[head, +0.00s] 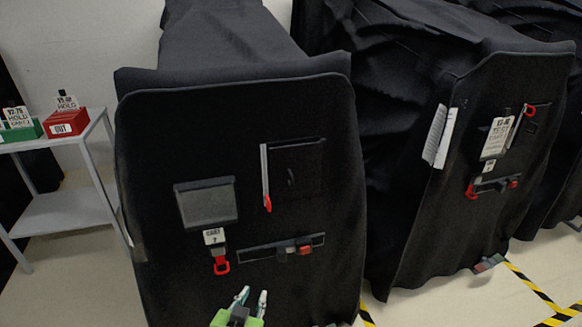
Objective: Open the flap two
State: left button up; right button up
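A cart under a black cover (150,150) stands in front of me, its front panel hanging straight down. A label (214,237) on it reads "CART" with a digit that looks like 2. A red pull tag (221,266) hangs below the label. A white strip with a red end (265,170) lies beside a dark square patch (298,170). A horizontal dark strip with a red clip (281,249) is lower down. My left gripper (253,295) is at the bottom, below this strip, its two fingers apart and empty. My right gripper is not in view.
A grey rimmed pocket (207,204) is on the panel's left. A second covered cart (430,235) stands close at right, with cards and red tags. A metal rack (65,211) at left holds a green box (22,131) and a red box (67,122). Striped tape (535,287) marks the floor.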

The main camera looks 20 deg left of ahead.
pick_arm(q)
jog(key=w+d+r+t+h+p, duration=0.1)
jog(key=w+d+r+t+p, duration=0.15)
jog(key=r, duration=0.95)
jog(key=w+d+r+t+h+p, duration=0.1)
jog(key=w+d+r+t+p, duration=0.15)
jog(key=r, duration=0.85)
jog(key=p, duration=0.3)
send_near(291, 182)
jog(key=w, duration=0.7)
jog(key=shift+w, duration=0.15)
jog(key=shift+w+f, duration=0.1)
jog(key=shift+w, duration=0.7)
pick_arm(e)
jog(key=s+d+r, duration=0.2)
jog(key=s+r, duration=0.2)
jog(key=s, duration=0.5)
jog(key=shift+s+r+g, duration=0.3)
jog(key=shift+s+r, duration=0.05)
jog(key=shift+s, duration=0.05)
pick_arm(q)
grip_shut()
